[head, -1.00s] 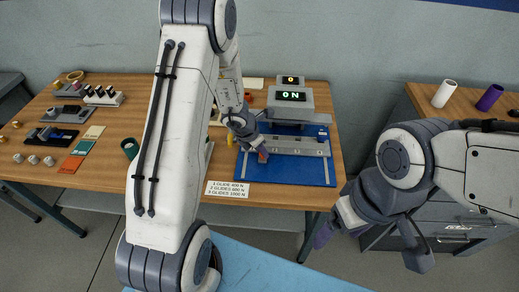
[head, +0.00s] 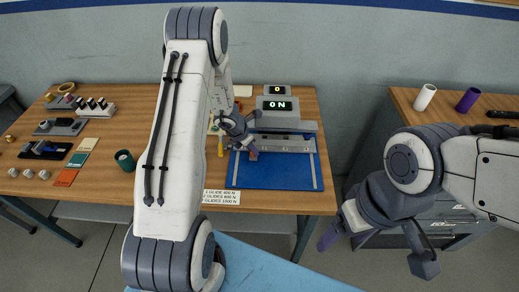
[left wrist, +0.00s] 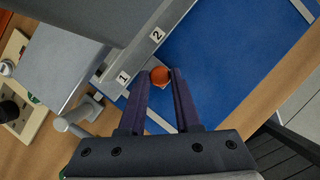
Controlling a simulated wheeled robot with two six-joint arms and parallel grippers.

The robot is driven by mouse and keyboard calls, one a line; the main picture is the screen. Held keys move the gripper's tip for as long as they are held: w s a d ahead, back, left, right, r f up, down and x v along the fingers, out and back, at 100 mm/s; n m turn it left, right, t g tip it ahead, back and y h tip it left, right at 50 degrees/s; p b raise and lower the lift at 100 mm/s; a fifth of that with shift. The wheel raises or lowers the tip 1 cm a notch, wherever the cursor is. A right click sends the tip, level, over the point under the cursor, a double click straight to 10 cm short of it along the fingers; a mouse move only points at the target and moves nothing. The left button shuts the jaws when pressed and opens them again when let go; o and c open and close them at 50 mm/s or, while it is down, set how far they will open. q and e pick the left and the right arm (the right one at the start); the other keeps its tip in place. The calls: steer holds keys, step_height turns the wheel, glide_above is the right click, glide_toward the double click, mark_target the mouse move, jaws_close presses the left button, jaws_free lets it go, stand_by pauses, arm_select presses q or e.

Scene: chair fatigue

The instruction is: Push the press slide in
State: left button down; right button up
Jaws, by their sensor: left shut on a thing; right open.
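The press slide (head: 287,144) is a grey bar lying across the blue press base (head: 275,172), close against the front of the grey press (head: 285,117). In the left wrist view its edge (left wrist: 138,55) carries labels 1 and 2. My left gripper (head: 249,150) is at the slide's left front. It is shut on an orange-red piece (left wrist: 159,75), held between the fingertips beside the labelled edge; whether the piece is fixed to the slide cannot be told. My right gripper (head: 375,255) is open and empty, off the table to the right.
The press display (head: 278,105) reads ON, with a smaller display (head: 277,90) reading 0 above. A lettered card (head: 221,196) lies at the table's front edge. A yellow-handled tool (head: 221,148) lies left of my left gripper. Several small parts fill the table's left side.

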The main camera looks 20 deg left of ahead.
arm_select(q)
steer(key=shift+w, duration=0.25)
steer(key=shift+r, duration=0.1)
steer(key=c, duration=0.6)
jaws_free()
steer(key=p+v, duration=0.2)
steer(key=v, duration=0.8)
steer(key=shift+s+a+r, duration=0.1)
steer(key=shift+s+a, duration=0.05)
steer(key=shift+s, duration=0.05)
